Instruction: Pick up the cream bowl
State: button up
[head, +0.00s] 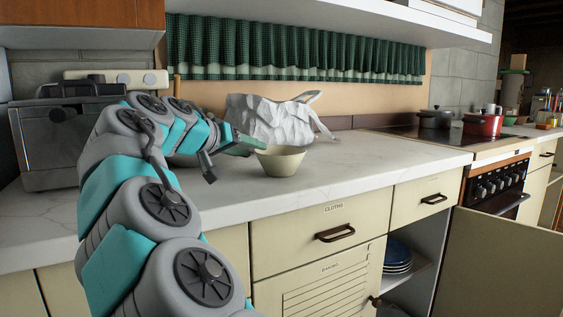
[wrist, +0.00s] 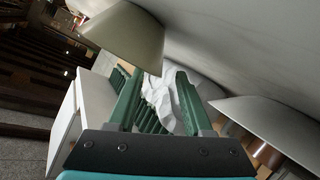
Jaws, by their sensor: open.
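The cream bowl (head: 280,162) stands upright on the white marble counter, near its front edge. In the wrist view the bowl (wrist: 124,36) shows at the upper left, beyond the tip of the left finger. My gripper (head: 250,146) is at the bowl's left side in the head view, at about rim height. In the wrist view my gripper (wrist: 155,82) has its two green fingers apart, with nothing held between them. The bowl is not centred between the fingers. I cannot tell whether a finger touches the rim.
A crumpled white bag (head: 268,117) stands just behind the bowl. A grey toaster oven (head: 65,140) is at the left. A dark pot (head: 435,118) and a red pot (head: 482,126) stand on the stove at the right. The counter (head: 375,158) right of the bowl is clear. A lower cupboard door (head: 500,265) hangs open.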

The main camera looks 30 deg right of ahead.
jog(key=x, duration=0.4)
jog(key=shift+d, duration=0.3)
grip_shut()
dwell(1.1)
